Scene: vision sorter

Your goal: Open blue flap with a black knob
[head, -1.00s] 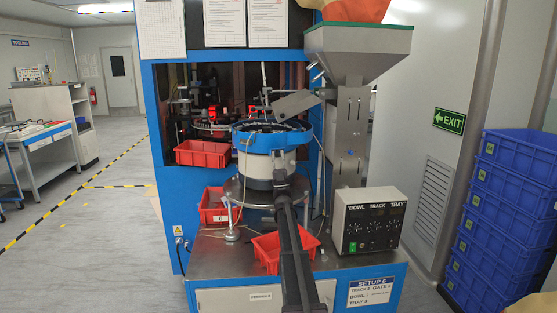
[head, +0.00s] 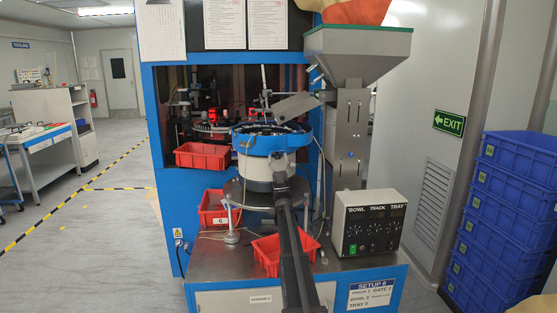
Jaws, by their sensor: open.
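I cannot make out a blue flap with a black knob in the head view. Blue surfaces that show are the machine's frame (head: 172,215) and the rim of the round feeder bowl (head: 243,139). My dark arm reaches up from the bottom centre, over the metal bench. My gripper (head: 279,162) is at its far end, in front of the pale lower body of the bowl in the picture. It is open, small and dark, with nothing visible in it. I cannot tell whether it touches the bowl.
Red bins stand inside the machine opening (head: 202,155), on the bench's left (head: 214,207) and beside my arm (head: 268,262). A control box (head: 369,228) and grey hopper (head: 358,55) stand right. Blue crates (head: 510,215) are stacked far right. The floor at left is open.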

